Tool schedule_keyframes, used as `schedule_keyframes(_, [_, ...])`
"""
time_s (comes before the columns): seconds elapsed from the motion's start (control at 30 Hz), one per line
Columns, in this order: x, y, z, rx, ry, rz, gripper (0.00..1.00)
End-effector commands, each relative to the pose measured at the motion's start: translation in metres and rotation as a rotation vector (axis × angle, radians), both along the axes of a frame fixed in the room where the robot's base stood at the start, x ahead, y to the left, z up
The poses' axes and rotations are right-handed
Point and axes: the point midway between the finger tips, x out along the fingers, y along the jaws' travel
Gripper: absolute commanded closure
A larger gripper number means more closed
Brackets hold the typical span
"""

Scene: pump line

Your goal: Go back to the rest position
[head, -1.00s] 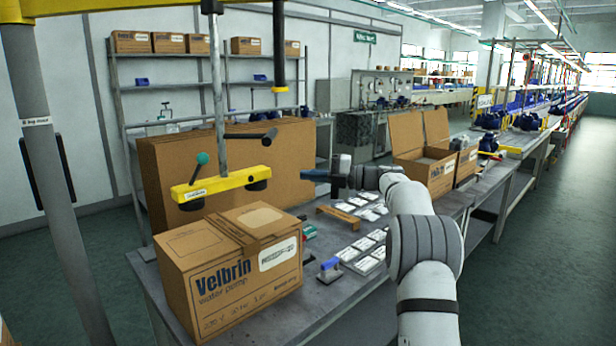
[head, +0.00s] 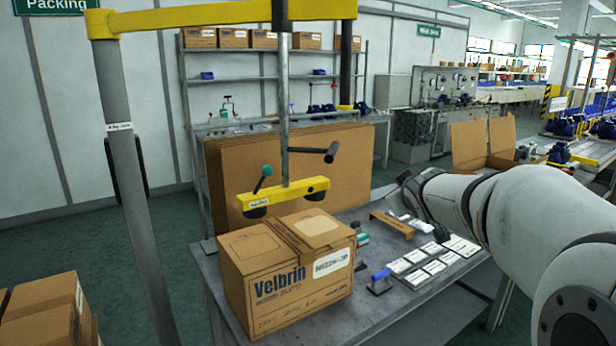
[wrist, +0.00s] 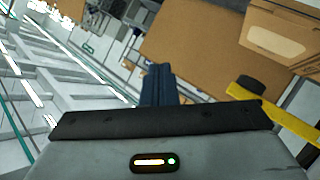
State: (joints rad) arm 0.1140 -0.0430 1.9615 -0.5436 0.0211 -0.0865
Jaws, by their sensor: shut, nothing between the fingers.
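My arm comes in from the right in the head view, and my gripper (head: 404,178) is a small dark shape at its end, partly hidden by the wrist. It is above the far right part of the table, right of the lifter. In the wrist view my gripper (wrist: 157,82) shows its dark blue fingers close together, with nothing between them. A closed Velbrin water pump carton (head: 285,275) stands on the grey table (head: 375,318). The yellow lifter bar (head: 290,195) hangs over the carton; it also shows at the right of the wrist view (wrist: 290,122).
Large flat cardboard sheets (head: 290,165) stand upright behind the carton. An open box (head: 485,145) stands at the back right. A grey post (head: 150,220) rises at left.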

Motion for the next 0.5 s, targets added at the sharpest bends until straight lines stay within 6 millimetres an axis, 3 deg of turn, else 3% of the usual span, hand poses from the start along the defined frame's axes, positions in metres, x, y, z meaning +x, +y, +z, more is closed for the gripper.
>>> schedule_keyframes(0.03, [-0.034, 0.003, -0.012, 0.058, 0.088, -0.058, 1.0])
schedule_keyframes(0.3, [-0.209, 0.033, -0.11, 0.34, 0.587, -0.293, 1.0])
schedule_keyframes(0.4, [-0.261, 0.048, -0.133, 0.407, 0.732, -0.337, 1.0])
schedule_keyframes(0.5, [-0.298, 0.059, -0.148, 0.453, 0.836, -0.365, 1.0])
